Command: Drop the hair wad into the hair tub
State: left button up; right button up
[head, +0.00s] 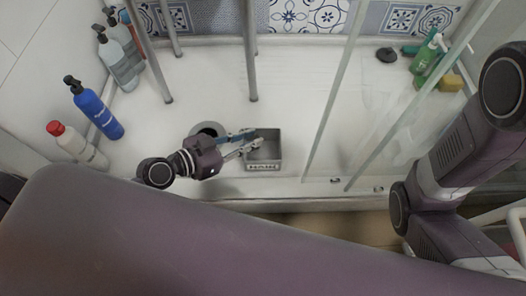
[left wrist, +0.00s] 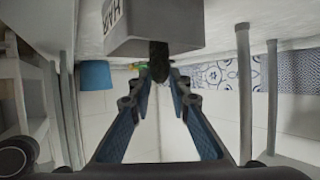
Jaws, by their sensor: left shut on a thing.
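The grey rectangular hair tub (head: 273,133) sits on the white floor at the middle of the head view, with lettering on its near side. It also shows at the top of the left wrist view (left wrist: 178,31). My left gripper (head: 252,142) reaches in from the left, its fingertips at the tub's left side. In the left wrist view the gripper (left wrist: 158,72) is shut on a dark hair wad (left wrist: 158,57), which overlaps the tub's edge in the picture. I cannot tell the wad apart in the head view. My right gripper is out of view.
Bottles stand at the left, including a blue one (head: 98,112) and a red-capped white one (head: 77,145). Metal legs (head: 250,60) rise behind the tub. Glass panels (head: 335,95) stand right of it. A green bottle (head: 425,54) and yellow sponge (head: 450,82) sit far right.

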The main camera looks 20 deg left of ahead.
pick_arm(q)
jog(key=o, duration=0.8)
jog(key=v, duration=1.2)
